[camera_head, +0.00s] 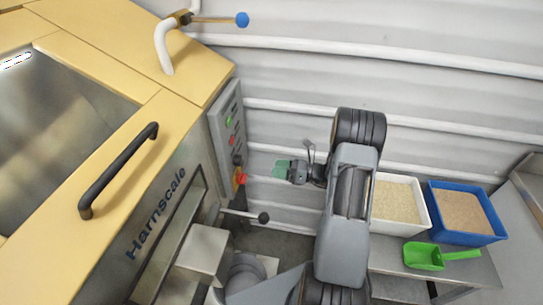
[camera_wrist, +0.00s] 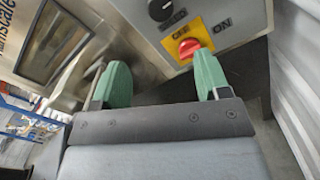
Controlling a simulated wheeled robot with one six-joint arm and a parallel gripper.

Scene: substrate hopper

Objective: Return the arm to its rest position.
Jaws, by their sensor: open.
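My gripper (camera_head: 281,169) shows in the head view between the machine's control panel and my grey arm. Its two green fingers point left toward the panel. In the wrist view my gripper (camera_wrist: 162,82) has its green fingertips wide apart with nothing between them. The red and yellow OFF/ON switch (camera_wrist: 187,46) appears beyond the fingers, and no contact with it is visible. My arm is bent, with its upper links in the middle of the head view.
The yellow Harnscale machine (camera_head: 185,60) stands at left, with a control panel (camera_head: 228,125) and a black handle (camera_head: 118,170). A white bin (camera_head: 427,205), a blue bin (camera_head: 499,231) and a green scoop (camera_head: 424,257) sit on a bench at right. A corrugated wall (camera_head: 400,75) is behind.

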